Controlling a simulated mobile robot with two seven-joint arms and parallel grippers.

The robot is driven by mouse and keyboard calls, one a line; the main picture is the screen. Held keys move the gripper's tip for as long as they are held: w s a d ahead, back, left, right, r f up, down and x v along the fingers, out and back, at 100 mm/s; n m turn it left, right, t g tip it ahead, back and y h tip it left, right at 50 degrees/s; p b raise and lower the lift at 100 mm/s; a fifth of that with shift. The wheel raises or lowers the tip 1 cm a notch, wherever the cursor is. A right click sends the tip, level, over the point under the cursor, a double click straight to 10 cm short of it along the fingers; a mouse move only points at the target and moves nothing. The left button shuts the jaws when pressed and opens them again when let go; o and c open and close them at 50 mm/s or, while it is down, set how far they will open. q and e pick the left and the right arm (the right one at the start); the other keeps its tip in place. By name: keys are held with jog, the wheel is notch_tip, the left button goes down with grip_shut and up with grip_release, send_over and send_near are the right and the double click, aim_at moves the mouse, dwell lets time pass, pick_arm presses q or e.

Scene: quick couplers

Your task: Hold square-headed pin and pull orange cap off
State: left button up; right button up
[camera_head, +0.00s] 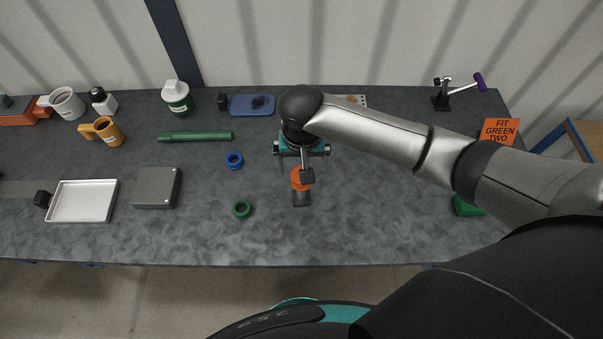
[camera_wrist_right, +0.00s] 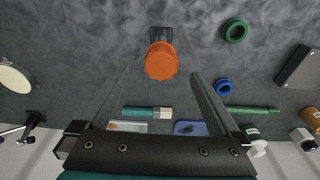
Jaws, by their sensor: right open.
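The orange cap (camera_head: 298,184) stands on the bench near the middle, with a dark grey block (camera_head: 302,198) at its near side. The cap also shows in the right wrist view (camera_wrist_right: 160,61), round with a ridged rim, with the dark block (camera_wrist_right: 160,33) beyond it. I cannot make out a square-headed pin; the cap may hide it. My right gripper (camera_head: 304,172) points down over the cap. In the right wrist view its open fingers (camera_wrist_right: 161,73) are spread to either side of the cap, with visible gaps. My left gripper is not in view.
A green ring (camera_head: 242,209) and a blue ring (camera_head: 234,160) lie left of the cap. A grey box (camera_head: 157,188), white tray (camera_head: 84,201) and green rod (camera_head: 195,136) lie farther left. A purple-handled clamp (camera_head: 442,98) stands back right. Bare bench surrounds the cap.

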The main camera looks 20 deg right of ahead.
jog(key=f, duration=0.3)
jog(key=f+b, duration=0.1)
jog(key=shift+w+f, duration=0.15)
jog(key=shift+w, duration=0.1)
jog(key=shift+w+f, duration=0.1)
jog(key=shift+f, duration=0.4)
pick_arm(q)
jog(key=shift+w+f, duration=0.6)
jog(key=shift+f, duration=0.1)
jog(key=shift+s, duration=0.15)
pick_arm(e)
jog(key=shift+c, duration=0.2)
jog(key=c, duration=1.3)
jog(key=o, duration=1.3)
pick_arm(q)
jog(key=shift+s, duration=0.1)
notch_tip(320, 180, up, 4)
jog(key=p, duration=0.3)
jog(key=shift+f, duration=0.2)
pick_arm(e)
jog(key=r, duration=0.5)
jog(key=s+r, duration=0.1)
jog(key=r, duration=0.9)
jog(key=shift+s+a+r, duration=0.1)
jog(key=shift+s+a, duration=0.1)
jog(key=shift+s, duration=0.2)
